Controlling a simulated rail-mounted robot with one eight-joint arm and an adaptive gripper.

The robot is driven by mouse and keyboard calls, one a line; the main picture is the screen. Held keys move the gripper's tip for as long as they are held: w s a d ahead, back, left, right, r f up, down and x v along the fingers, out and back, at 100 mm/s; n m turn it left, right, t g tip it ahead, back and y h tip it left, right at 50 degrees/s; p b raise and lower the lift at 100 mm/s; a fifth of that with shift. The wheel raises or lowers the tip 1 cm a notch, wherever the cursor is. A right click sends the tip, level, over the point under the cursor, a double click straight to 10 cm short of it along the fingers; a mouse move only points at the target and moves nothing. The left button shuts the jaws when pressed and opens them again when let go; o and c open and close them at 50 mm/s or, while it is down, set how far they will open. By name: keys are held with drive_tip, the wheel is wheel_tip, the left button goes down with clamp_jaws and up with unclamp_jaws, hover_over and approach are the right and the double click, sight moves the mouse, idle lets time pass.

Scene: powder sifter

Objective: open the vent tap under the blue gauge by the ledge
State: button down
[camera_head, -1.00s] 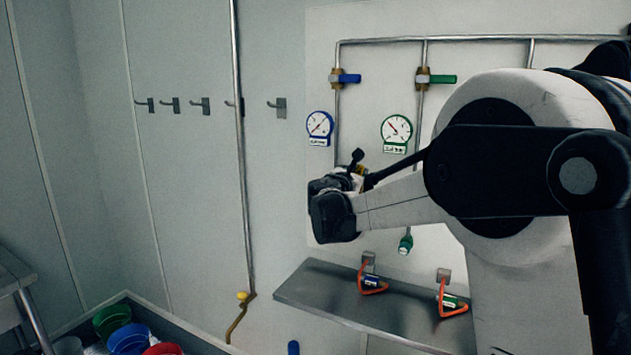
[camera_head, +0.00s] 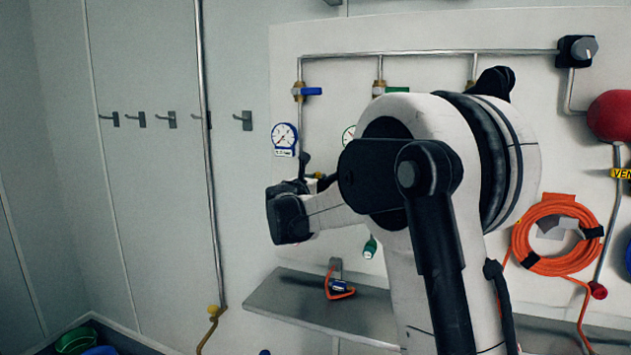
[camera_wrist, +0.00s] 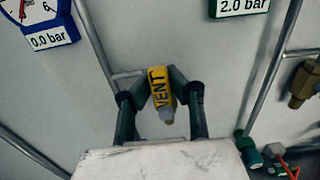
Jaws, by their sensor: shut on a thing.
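The blue gauge (camera_head: 284,138) hangs on the pale panel in the head view. In the wrist view its lower part (camera_wrist: 48,24) shows at the top left and reads 0.0 bar. A yellow tap piece marked VENT (camera_wrist: 160,86), with a grey end, stands below and right of that gauge. My gripper (camera_wrist: 161,96) has its two dark fingers closed on this piece, one on each side. In the head view my gripper (camera_head: 309,181) is below the gauge, and only a bit of yellow shows there. My arm hides the panel to the right.
A green gauge (camera_wrist: 240,6) reads 2.0 bar. A blue-handled valve (camera_head: 311,91) is above the blue gauge. An orange hose coil (camera_head: 548,262) hangs at right.

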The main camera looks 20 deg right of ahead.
drive_tip(key=shift+f, duration=0.1)
drive_tip(key=c, duration=1.6)
unclamp_jaws()
drive_tip(key=shift+a, duration=0.1)
drive_tip(key=v, duration=1.2)
drive_tip(key=s+f+m+g+y, duration=0.2)
drive_tip(key=s+f+m+y, duration=0.1)
drive_tip(key=s+m, duration=0.55)
drive_tip(key=s+f+m+g+y, duration=0.2)
drive_tip(key=s+f+m, duration=0.25)
drive_tip(key=s, duration=0.75)
drive_tip(key=s+a+f+m+y, duration=0.2)
drive_tip(key=s+a+f+m, duration=0.1)
drive_tip(key=s, duration=0.3)
drive_tip(key=s+a+f+m+g+y, duration=0.1)
drive_tip(key=s+a+f+m+y, duration=0.2)
drive_tip(key=s+m, duration=0.3)
drive_tip(key=s+a+f+m+y, duration=0.2)
drive_tip(key=s+a+f+m, duration=0.2)
drive_tip(key=s, duration=0.4)
drive_tip(key=shift+s+a+f+m+g+y, duration=0.15)
drive_tip(key=shift+a+f+m+g+y, duration=0.2)
drive_tip(key=shift+a+m, duration=0.25)
